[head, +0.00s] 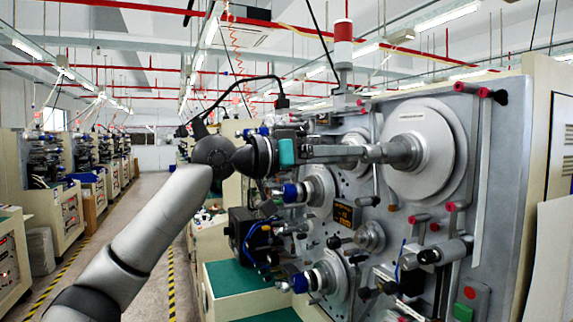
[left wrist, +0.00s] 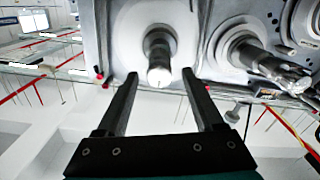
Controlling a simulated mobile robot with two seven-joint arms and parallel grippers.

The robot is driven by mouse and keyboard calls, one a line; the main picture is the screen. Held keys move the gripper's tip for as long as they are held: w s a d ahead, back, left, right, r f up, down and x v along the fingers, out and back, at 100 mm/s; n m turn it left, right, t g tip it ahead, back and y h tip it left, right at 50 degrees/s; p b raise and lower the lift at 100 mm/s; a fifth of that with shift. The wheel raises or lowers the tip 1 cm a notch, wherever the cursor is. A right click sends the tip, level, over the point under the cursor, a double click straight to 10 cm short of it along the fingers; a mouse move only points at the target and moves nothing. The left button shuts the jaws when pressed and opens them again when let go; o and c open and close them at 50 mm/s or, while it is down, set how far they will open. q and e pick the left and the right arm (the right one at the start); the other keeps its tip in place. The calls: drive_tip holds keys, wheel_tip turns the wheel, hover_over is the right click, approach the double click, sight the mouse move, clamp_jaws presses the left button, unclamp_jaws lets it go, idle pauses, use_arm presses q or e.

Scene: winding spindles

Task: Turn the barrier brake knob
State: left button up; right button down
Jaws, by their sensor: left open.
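My left gripper (head: 306,148) reaches in from the left to the upper part of the grey machine panel (head: 486,170). In the left wrist view the two dark fingers of this gripper (left wrist: 158,82) are spread apart with nothing clasped. A round shaft with a pale tip (left wrist: 159,62) stands out from a light disc, in line with the gap between the fingers. It seems to be beyond the fingertips, and I see no contact. I cannot tell which fitting is the barrier brake knob. My right gripper is not in view.
A large metal disc (head: 432,152) with a thick shaft is right of the gripper. Blue-ended spindles (head: 292,193) stand out below it. Red-tipped posts (head: 487,93) and a green button (head: 464,312) sit on the panel. The aisle (head: 140,225) at left is clear.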

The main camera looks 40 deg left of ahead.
use_arm(q)
drive_tip(key=b+v, duration=0.8)
drive_tip(key=v, duration=0.5)
drive_tip(key=shift+f, duration=0.1)
